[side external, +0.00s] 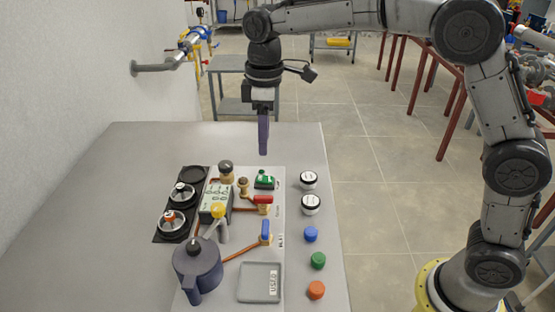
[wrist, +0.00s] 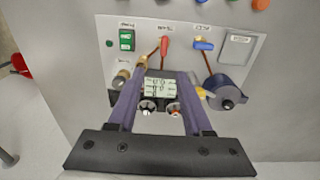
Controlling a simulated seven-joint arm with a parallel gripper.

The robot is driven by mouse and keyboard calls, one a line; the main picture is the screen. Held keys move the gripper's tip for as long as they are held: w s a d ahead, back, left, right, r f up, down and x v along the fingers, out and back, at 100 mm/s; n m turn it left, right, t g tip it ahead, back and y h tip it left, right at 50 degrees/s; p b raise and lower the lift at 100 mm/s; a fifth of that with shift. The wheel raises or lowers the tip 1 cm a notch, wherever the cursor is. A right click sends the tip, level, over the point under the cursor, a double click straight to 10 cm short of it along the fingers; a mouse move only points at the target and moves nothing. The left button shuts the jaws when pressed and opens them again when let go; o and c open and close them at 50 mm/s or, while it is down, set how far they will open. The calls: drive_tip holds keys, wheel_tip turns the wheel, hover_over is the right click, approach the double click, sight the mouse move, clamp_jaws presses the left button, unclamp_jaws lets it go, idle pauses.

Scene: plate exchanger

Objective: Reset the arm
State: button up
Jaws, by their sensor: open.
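My gripper (side external: 263,150) hangs above the far part of the table, pointing down, clear of everything below it. In the wrist view my gripper (wrist: 163,75) has its two purple fingers apart with nothing held between them. Below it, a light panel (side external: 268,215) carries a grey display box (side external: 214,204), a red-handled valve (side external: 263,200), a blue-handled valve (side external: 265,230), a green switch (side external: 265,181) and a dark blue-grey pot-like vessel (side external: 198,268). The panel also shows in the wrist view (wrist: 185,25), with the display box (wrist: 160,87) seen between the fingers.
A black holder (side external: 163,238) with two lidded jars stands left of the panel. A grey square tray (side external: 260,283) lies at the panel's front. The table's left side is bare.

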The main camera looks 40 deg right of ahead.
drive_tip(key=s+d+r+m+t, duration=0.2)
drive_tip(key=s+d+r, duration=0.3)
drive_tip(key=s, duration=0.3)
drive_tip(key=s+d+r+m+t, duration=0.1)
drive_tip(key=s+d+r+t, duration=0.1)
drive_tip(key=s+d+r, duration=0.45)
drive_tip(key=s+f+m+t, duration=0.1)
drive_tip(key=s+f+m, duration=0.5)
drive_tip(key=s+f, duration=0.5)
drive_tip(key=s, duration=0.2)
drive_tip(key=shift+s, duration=0.4)
drive_tip(key=shift+a, duration=0.1)
